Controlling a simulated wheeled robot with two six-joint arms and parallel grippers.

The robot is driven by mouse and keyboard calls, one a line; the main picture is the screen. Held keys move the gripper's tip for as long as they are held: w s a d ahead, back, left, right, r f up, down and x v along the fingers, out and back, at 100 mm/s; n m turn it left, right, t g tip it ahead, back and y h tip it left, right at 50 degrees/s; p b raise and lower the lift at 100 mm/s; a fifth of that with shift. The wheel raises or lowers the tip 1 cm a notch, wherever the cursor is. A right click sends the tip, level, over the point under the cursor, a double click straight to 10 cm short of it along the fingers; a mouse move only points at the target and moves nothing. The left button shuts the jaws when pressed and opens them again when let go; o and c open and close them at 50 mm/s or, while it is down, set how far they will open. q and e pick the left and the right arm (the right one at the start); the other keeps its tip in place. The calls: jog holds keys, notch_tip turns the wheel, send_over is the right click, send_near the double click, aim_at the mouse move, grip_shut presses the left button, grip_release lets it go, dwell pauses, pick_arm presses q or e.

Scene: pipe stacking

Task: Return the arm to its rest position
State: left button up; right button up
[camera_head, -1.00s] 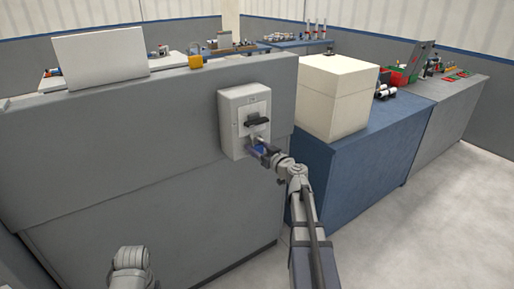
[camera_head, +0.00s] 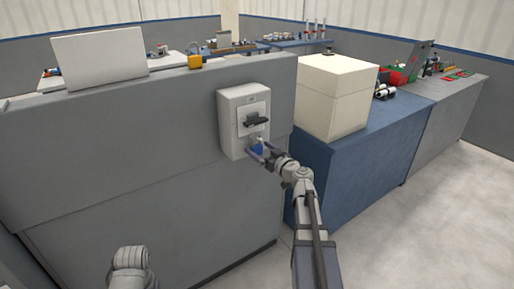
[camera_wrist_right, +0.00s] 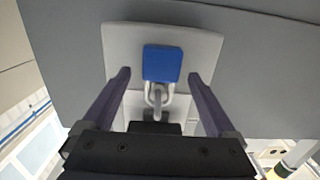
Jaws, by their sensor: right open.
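A grey switch box (camera_head: 231,110) with a dark handle (camera_head: 255,121) is on the face of the grey panel. A blue padlock (camera_head: 257,147) hangs at the box below the handle. In the right wrist view, the blue padlock (camera_wrist_right: 162,63) shows with its metal shackle passing through a fitting on the box. My right gripper (camera_head: 259,151) is open, just in front of the box. Its two fingers (camera_wrist_right: 158,75) stand apart on either side of the padlock, with gaps on both sides. Part of my left arm shows at the bottom left; its gripper is out of view.
A cream box (camera_head: 336,97) stands on a blue cabinet (camera_head: 366,150) right of the panel. Bare floor (camera_head: 440,220) lies at the lower right.

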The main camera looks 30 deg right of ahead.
jog(key=s, duration=0.5)
jog(key=shift+s+d+r, duration=0.15)
jog(key=shift+d, duration=0.05)
jog(key=w+a+f+n+g+y, duration=0.1)
jog(key=a+f+n+g+y, duration=0.3)
jog(key=a, duration=1.1)
jog(key=s+a+f+g+y, duration=0.1)
jog(key=s+a+f+g, duration=0.4)
jog(key=a, duration=0.5)
jog(key=s+a+f+g, duration=0.4)
jog(key=a+f, duration=0.3)
jog(key=a, duration=0.2)
jog(key=s+a+f+g+h, duration=0.2)
jog(key=s+h, duration=0.1)
jog(key=s, duration=0.3)
jog(key=s+a+f+g+h, duration=0.2)
jog(key=s+f+g+h, duration=0.15)
jog(key=s, duration=0.35)
notch_tip(320, 180, up, 14)
jog(key=m+p, duration=0.1)
jog(key=p, duration=1.2)
jog(key=shift+d+r+t+h+p, duration=0.15)
jog(key=shift+t+h+p, duration=0.25)
jog(key=shift+t+h, duration=0.05)
